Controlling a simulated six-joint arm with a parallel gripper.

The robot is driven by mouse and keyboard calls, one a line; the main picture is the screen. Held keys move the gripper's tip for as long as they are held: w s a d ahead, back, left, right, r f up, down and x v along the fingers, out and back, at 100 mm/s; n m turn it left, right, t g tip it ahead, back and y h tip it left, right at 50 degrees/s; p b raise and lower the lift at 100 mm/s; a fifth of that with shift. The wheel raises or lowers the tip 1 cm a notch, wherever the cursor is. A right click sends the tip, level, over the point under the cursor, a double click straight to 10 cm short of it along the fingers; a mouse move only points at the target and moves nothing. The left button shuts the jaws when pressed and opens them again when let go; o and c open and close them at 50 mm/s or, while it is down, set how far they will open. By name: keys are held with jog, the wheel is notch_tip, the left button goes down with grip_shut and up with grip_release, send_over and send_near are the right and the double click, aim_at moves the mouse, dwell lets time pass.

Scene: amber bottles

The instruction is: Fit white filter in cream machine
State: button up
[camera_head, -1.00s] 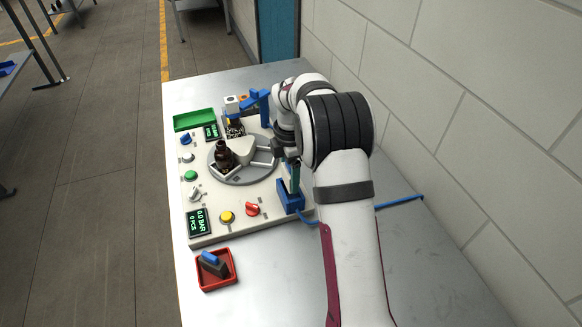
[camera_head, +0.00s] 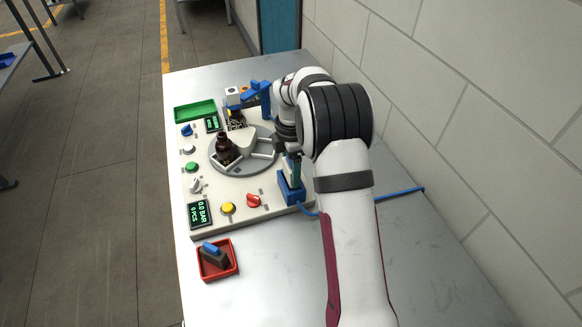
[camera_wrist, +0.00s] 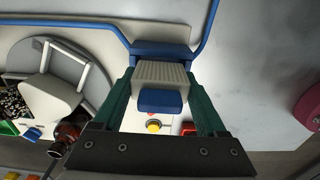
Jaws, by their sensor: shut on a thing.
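My gripper (camera_wrist: 165,103) has green fingers shut on the white filter (camera_wrist: 160,74), a pale ribbed block with a blue grip on its near face. In the head view my gripper (camera_head: 294,172) is right above the blue housing (camera_head: 291,190) at the right edge of the cream machine (camera_head: 232,188). The housing also shows just beyond the filter in the wrist view (camera_wrist: 160,50). The filter lines up with it there; I cannot tell how far it sits inside. My gripper and arm hide the filter in the head view.
A red tray (camera_head: 204,273) holds a dark grey block with a blue grip (camera_head: 214,254). A brown bottle (camera_head: 223,147) stands on the grey turntable (camera_head: 232,170). A green tray (camera_head: 195,111) is at the back left. A blue hose (camera_head: 398,196) crosses the table to the right.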

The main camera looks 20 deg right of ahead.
jog(key=shift+f, duration=0.75)
dwell(0.7)
jog(key=o, duration=1.3)
jog(key=shift+f, duration=0.1)
jog(key=shift+r, duration=3.05)
jog(key=s+a+r+m, duration=0.3)
jog(key=s+m, duration=0.1)
jog(key=s, duration=0.2)
jog(key=s+a+r+m+y, duration=0.1)
jog(key=s+a+r+m, duration=0.1)
jog(key=s+r+m, duration=0.3)
jog(key=s+a+r+m, duration=0.2)
jog(key=s+a+m, duration=0.15)
jog(key=s, duration=0.45)
jog(key=s+a+m, duration=0.1)
jog(key=s+m, duration=0.2)
jog(key=s, duration=0.2)
jog(key=s+a+f+m, duration=0.1)
jog(key=s+m, duration=0.3)
jog(key=s, duration=0.1)
jog(key=s+a+f+m, duration=0.1)
jog(key=s+m, duration=0.3)
jog(key=s, duration=0.1)
jog(key=shift+s+f+y, duration=0.2)
jog(key=shift+y, duration=0.2)
